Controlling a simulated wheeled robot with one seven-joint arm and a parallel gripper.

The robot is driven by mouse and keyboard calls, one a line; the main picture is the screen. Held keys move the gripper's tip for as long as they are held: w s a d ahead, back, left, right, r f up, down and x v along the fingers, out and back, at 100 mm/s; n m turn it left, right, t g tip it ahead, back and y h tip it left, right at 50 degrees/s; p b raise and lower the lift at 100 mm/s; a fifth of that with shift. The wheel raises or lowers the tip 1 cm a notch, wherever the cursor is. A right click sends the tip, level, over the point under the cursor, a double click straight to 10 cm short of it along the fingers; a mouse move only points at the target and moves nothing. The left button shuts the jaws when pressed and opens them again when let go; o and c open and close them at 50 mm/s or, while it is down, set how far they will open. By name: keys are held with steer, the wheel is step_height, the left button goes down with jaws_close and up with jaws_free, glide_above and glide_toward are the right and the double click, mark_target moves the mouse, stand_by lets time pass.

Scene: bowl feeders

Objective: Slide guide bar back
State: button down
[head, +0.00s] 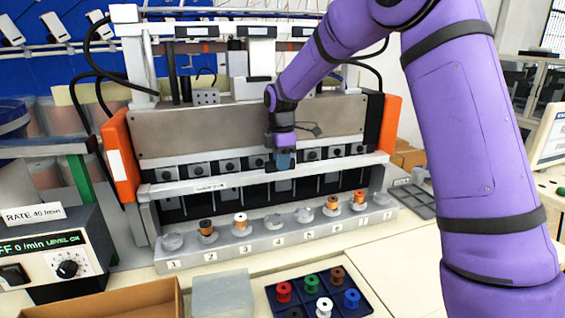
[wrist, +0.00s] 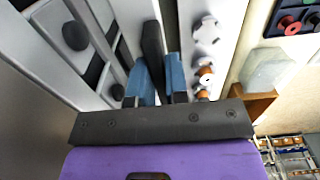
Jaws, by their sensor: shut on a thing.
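The guide bar (head: 340,165) is a long pale bar running across the front of the machine, above the numbered row of seats. It also shows in the wrist view as a pale strip (wrist: 125,15). My gripper (head: 283,162) is at the middle of the bar, reaching down from above. In the wrist view its two blue fingers (wrist: 160,78) are closed on a dark upright piece (wrist: 152,40) at the bar, which looks like its handle. The fingers hide part of this piece and the bar's middle in the head view.
Below the bar, a grey rail (head: 300,238) has numbered seats, some holding spools. A dark tray (head: 338,302) of coloured spools, a clear block (head: 222,295) and a cardboard box (head: 135,300) stand in front. Orange end guards (head: 118,160) flank the machine. A control box (head: 50,260) stands left.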

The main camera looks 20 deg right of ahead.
steer(key=c, duration=1.1)
jaws_free()
steer(key=shift+w, duration=0.25)
step_height(320, 180, up, 11)
steer(key=shift+f, duration=0.1)
steer(key=shift+s, duration=0.1)
steer(key=s+d+r+m+t, duration=0.15)
steer(key=s+r+m, duration=0.25)
steer(key=s, duration=0.6)
steer(key=s+d+r+m+t, duration=0.15)
steer(key=s+r+m, duration=0.3)
steer(key=s, duration=0.55)
steer(key=s+d+f+m, duration=0.1)
steer(key=s+f+m, duration=0.1)
steer(key=s, duration=0.4)
steer(key=s+d+f+m+t, duration=0.1)
steer(key=s+m, duration=0.3)
steer(key=s, duration=0.3)
steer(key=s+d+f+m+t, duration=0.1)
steer(key=s+f+m, duration=0.1)
steer(key=s, duration=0.4)
steer(key=shift+s+d+f+m, duration=0.2)
steer(key=shift+d+f+m, duration=0.15)
steer(key=shift+m, duration=0.4)
